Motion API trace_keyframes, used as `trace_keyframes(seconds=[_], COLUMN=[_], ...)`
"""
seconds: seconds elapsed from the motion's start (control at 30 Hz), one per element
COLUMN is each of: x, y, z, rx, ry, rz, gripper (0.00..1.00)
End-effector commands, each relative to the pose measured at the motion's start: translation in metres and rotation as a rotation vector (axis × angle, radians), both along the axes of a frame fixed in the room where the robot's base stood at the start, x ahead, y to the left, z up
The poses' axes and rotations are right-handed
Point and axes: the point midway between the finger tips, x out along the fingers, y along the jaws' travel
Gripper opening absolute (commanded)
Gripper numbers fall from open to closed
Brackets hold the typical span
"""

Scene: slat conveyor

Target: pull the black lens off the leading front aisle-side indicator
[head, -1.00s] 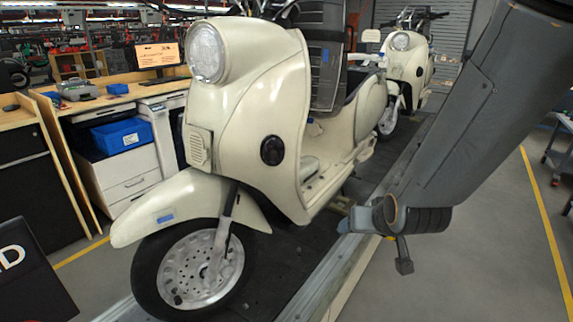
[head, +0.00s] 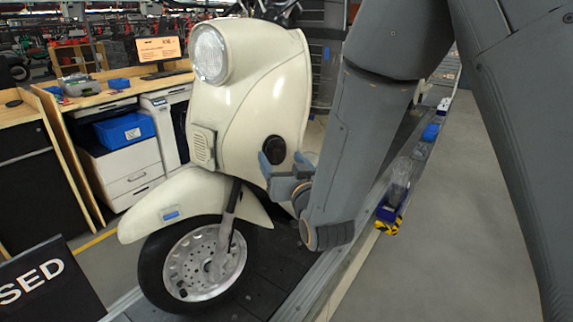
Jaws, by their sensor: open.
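The leading cream scooter (head: 262,85) stands on the conveyor, its front facing me. The round black lens (head: 273,149) sits on the aisle-side of its front body. My gripper (head: 285,165) is open and empty, just below and to the right of the lens. Its fingers overlap the lens's lower edge in the picture. I cannot tell whether they touch it. My arm hides the scooter's rear part and the scooter behind.
The slat conveyor (head: 262,275) runs back to the right under the scooter. A blue and yellow-black device (head: 392,208) stands by its right edge. Wooden desks (head: 75,100) with a monitor (head: 160,50) are at the left. A black sign (head: 40,285) is at the lower left. The right floor is clear.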

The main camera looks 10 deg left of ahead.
Motion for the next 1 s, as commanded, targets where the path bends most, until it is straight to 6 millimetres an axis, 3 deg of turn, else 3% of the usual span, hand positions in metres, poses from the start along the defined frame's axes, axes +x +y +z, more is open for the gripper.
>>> trace_keyframes(seconds=[0.23, 0.6, 0.63, 0.9, 0.93, 1.0], x=[0.024, 0.03, 0.03, 0.03, 0.03, 0.03], y=[0.014, 0.018, 0.017, 0.017, 0.017, 0.017], z=[0.0, 0.0, 0.0, 0.0, 0.0, 0.0], rx=[-0.001, -0.001, -0.001, -0.001, -0.001, -0.001], ry=[0.001, 0.001, 0.001, 0.001, 0.001, 0.001], rz=[-0.001, -0.001, -0.001, -0.001, -0.001, -0.001], gripper=[0.68, 0.68, 0.67, 0.24, 0.41, 0.29])
